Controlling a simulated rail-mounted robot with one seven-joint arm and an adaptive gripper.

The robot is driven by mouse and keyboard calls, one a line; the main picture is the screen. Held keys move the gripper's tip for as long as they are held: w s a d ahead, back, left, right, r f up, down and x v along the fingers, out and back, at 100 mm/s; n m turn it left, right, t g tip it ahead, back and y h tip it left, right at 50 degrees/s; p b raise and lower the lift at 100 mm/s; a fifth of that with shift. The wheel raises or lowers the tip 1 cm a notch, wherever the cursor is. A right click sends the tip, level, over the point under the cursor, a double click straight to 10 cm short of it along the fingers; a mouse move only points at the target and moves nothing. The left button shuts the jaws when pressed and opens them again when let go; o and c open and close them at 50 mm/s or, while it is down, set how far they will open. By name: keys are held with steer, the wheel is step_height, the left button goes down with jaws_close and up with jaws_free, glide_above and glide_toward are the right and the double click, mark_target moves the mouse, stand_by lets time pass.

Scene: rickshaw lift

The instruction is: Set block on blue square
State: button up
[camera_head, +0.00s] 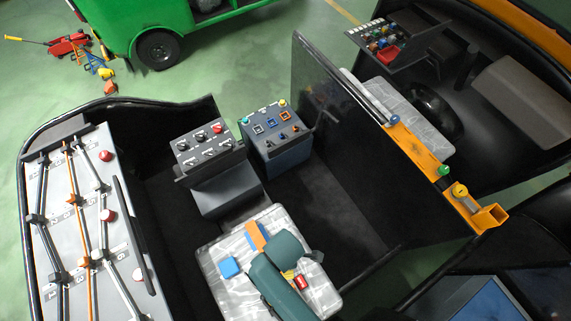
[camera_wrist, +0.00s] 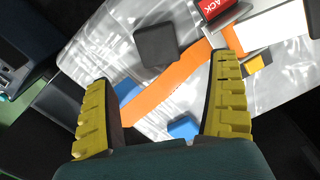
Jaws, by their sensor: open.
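My gripper (camera_wrist: 164,70) is open, with its two yellow ridged fingers spread and nothing held between them. It is over the silver seat (camera_head: 212,281). In the wrist view, a dark grey block (camera_wrist: 156,45) lies beyond and between the fingertips, beside an orange strip (camera_wrist: 178,82). A blue piece (camera_wrist: 183,127) shows near the right finger and another blue part (camera_wrist: 127,92) near the left one. A control box has a blue square outline (camera_head: 271,122) on top. My green wrist hides part of the seat.
A red lettered piece (camera_wrist: 215,8) and a white piece (camera_wrist: 280,30) lie near the right finger. A grey switch box (camera_head: 206,148) stands left of the control box (camera_head: 273,158). A dark upright panel (camera_head: 340,100) rises to the right, and a lever panel (camera_head: 85,220) lies left.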

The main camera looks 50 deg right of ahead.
step_height(320, 180, down, 9)
steer(key=shift+d+r+b, duration=0.15)
steer(key=shift+r+b, duration=0.05)
steer(key=shift+b, duration=0.15)
steer(key=c, duration=1.3)
